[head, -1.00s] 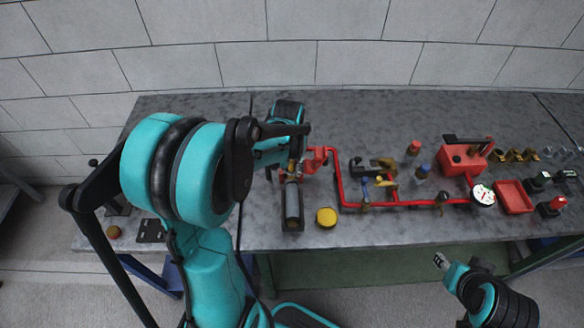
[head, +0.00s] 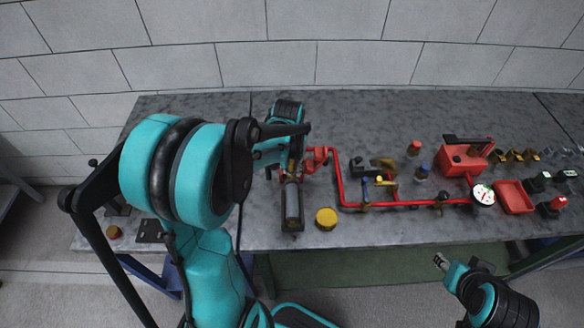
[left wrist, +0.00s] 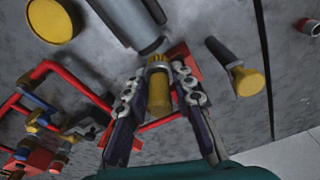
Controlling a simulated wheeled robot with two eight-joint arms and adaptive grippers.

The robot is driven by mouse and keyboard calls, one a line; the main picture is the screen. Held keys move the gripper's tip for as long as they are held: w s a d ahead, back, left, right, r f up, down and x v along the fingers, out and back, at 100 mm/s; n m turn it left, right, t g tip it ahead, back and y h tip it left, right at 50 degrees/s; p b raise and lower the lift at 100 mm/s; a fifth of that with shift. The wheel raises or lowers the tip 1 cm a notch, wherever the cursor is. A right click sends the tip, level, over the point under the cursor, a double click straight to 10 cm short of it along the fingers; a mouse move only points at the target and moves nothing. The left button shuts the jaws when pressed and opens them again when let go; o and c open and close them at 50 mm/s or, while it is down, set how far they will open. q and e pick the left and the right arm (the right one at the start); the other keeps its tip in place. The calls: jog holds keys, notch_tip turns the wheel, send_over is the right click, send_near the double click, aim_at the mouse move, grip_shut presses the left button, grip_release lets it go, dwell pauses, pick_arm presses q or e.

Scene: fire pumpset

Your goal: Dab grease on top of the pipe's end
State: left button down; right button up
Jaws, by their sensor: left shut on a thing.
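The grey pipe (head: 292,205) lies in a dark holder near the front of the bench. In the left wrist view the pipe (left wrist: 128,18) comes in from the top, its end pointing at my left gripper. In the head view my arm partly hides this gripper (head: 291,172). A round yellow tin (head: 326,218) stands right of the pipe. My right gripper (head: 441,261) is in front of the bench, too small to read.
A red pipe run (head: 400,204) with valves and a gauge (head: 483,195) lies to the right. A red pump box (head: 464,157) and red tray (head: 513,197) stand farther right. A dark tool with a yellow end (left wrist: 240,70) lies near the gripper. The back of the bench is clear.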

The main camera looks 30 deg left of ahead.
dwell(0.7)
pick_arm(q)
jog(key=shift+s+d, duration=0.3)
jog(key=shift+s, duration=0.25)
jog(key=shift+s+d, duration=0.3)
jog(key=shift+s, duration=0.2)
jog(key=shift+w, duration=0.15)
dwell(4.0)
jog(key=shift+w+a+b, duration=0.3)
jog(key=shift+w+a, duration=0.35)
jog(key=shift+w, duration=0.3)
dwell(1.2)
